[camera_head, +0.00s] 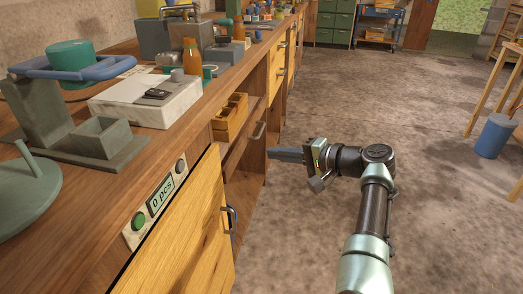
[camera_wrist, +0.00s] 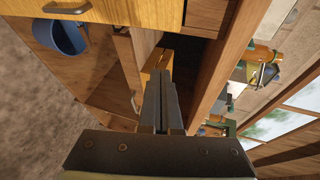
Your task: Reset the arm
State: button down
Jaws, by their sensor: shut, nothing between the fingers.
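My gripper (camera_head: 270,154) is at the middle of the head view, over the open floor just right of the wooden workbench (camera_head: 150,190). Its fingers point left toward the bench front. The fingers are together with nothing between them. In the wrist view, my gripper (camera_wrist: 163,75) reaches up from the bottom, its two dark fingers side by side. The bench front and open shelf space lie beyond the fingertips.
The bench front has a drawer handle (camera_head: 230,222) near my arm and a wooden box (camera_head: 230,118) in an open shelf. A white device (camera_head: 145,98) stands on top. A blue bin (camera_head: 494,136) stands at the right. The floor between is clear.

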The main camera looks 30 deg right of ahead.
jog(key=shift+s+d, duration=0.3)
jog(key=shift+r, duration=0.1)
